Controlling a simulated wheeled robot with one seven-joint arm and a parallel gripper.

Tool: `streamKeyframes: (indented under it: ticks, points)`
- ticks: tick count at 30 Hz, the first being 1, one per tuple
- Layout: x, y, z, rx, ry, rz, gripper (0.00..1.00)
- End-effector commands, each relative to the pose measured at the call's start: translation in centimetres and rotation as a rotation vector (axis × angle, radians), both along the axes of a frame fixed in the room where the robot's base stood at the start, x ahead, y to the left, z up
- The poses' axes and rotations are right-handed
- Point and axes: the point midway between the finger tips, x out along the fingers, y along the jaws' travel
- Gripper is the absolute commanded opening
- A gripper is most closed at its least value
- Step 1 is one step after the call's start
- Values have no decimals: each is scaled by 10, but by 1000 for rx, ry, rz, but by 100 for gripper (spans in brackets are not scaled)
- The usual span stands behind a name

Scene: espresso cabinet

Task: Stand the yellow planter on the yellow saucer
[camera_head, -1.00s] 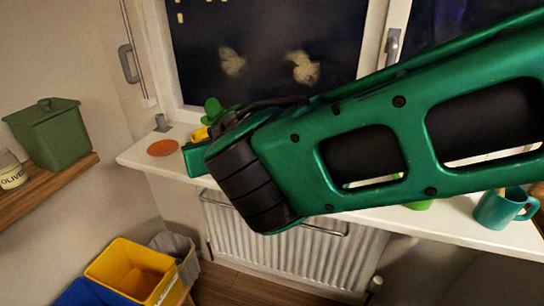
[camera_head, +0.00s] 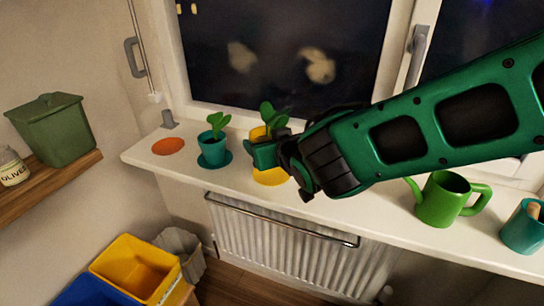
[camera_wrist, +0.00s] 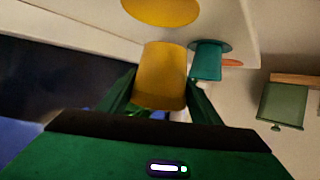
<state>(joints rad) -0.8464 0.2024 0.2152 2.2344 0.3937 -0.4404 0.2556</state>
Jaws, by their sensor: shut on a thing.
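The yellow planter (camera_head: 258,133) with a green plant is held in my gripper (camera_head: 266,153), whose fingers hide much of it in the head view. In the wrist view the yellow planter (camera_wrist: 163,70) sits between the two fingers of my gripper (camera_wrist: 160,92), which is shut on it. The yellow saucer (camera_head: 270,177) lies empty on the windowsill below the gripper. In the wrist view the yellow saucer (camera_wrist: 160,9) shows beyond the planter's base, with a gap between them. The planter looks raised above the sill; its exact height is unclear.
A teal planter (camera_head: 213,152) stands on a teal saucer (camera_head: 225,161) just left. An orange saucer (camera_head: 168,146) lies empty farther left. A green watering can (camera_head: 440,200) and a teal mug (camera_head: 522,228) stand right. The window (camera_head: 285,60) is behind the sill (camera_head: 375,205).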

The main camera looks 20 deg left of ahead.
Motion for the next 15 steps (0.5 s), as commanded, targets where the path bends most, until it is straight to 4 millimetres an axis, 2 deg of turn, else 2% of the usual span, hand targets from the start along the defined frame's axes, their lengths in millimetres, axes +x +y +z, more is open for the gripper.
streamKeyframes:
  ticks: [3,8,15]
  points:
    - [11,-7,-7,0,-1,-1,24]
    - [14,-10,-14,1,0,2,24]
    - [14,-10,-45,-1,-1,0,24]
